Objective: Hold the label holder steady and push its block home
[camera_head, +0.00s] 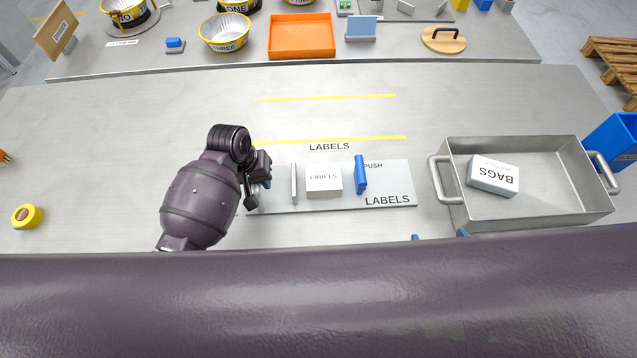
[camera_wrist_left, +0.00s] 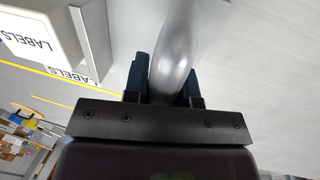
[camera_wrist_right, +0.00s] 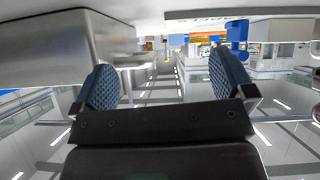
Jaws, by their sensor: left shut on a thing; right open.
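The label holder's grey base plate (camera_head: 390,190) lies on the table, printed LABELS and PUSH. On it stand a thin upright plate (camera_head: 294,183), a white block (camera_head: 324,181) marked LABELS and a blue upright piece (camera_head: 360,176). A gap shows between the block and the thin plate. My left gripper (camera_head: 262,183) is at the holder's left end, shut on a silver rounded handle (camera_wrist_left: 176,45). My right gripper (camera_wrist_right: 165,85) is open and empty. Only its blue fingertips show in the head view (camera_head: 439,236), near the table's front; my arm hides the rest.
A metal tray (camera_head: 540,212) with a white BAGS box (camera_head: 493,175) stands right of the holder. A yellow tape roll (camera_head: 27,216) lies at far left. An orange tray (camera_head: 302,36) and tins (camera_head: 225,32) stand at the back. The table behind the holder is clear.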

